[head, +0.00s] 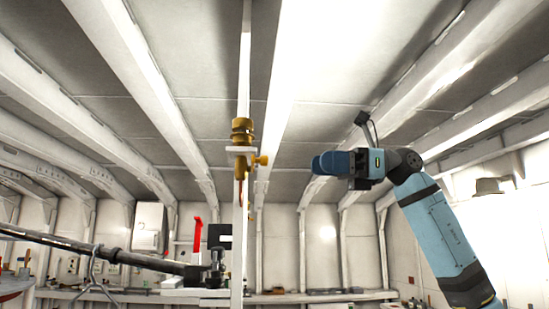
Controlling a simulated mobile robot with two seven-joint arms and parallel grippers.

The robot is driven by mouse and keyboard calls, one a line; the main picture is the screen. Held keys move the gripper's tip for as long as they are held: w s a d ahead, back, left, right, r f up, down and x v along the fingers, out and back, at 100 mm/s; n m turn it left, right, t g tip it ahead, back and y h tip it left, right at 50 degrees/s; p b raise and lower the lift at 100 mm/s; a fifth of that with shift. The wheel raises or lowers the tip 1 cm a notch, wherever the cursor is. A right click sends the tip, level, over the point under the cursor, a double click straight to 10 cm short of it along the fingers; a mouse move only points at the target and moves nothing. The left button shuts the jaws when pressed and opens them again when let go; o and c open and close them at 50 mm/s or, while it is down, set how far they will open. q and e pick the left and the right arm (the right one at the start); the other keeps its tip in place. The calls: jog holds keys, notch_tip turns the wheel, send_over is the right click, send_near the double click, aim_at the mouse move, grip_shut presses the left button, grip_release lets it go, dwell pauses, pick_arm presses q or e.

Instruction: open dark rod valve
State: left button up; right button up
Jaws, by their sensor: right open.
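A long dark rod (110,254) comes in from the left edge and slopes down slightly to a dark fitting (216,267) beside the white post. I take this rod and fitting to be the dark rod valve. My right gripper (322,163) is raised at the centre right, with its blue fingers pointing left. It is open, with nothing visible in it. It is apart from the rod, higher and on the other side of the post. My left gripper is not in view.
A thin white post (238,280) stands mid-view, carrying a brass fitting (242,132) on a bracket. A red lever (197,240) stands upright just above the rod's end. A cabinet (149,228) hangs on the back wall above a long shelf. White beams cross the ceiling.

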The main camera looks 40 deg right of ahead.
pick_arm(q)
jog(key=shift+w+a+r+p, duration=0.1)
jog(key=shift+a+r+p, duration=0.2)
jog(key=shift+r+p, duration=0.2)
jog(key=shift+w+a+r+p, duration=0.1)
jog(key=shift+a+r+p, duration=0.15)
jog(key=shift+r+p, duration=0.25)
pick_arm(e)
jog(key=x, duration=1)
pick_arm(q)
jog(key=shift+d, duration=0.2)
pick_arm(e)
grip_shut()
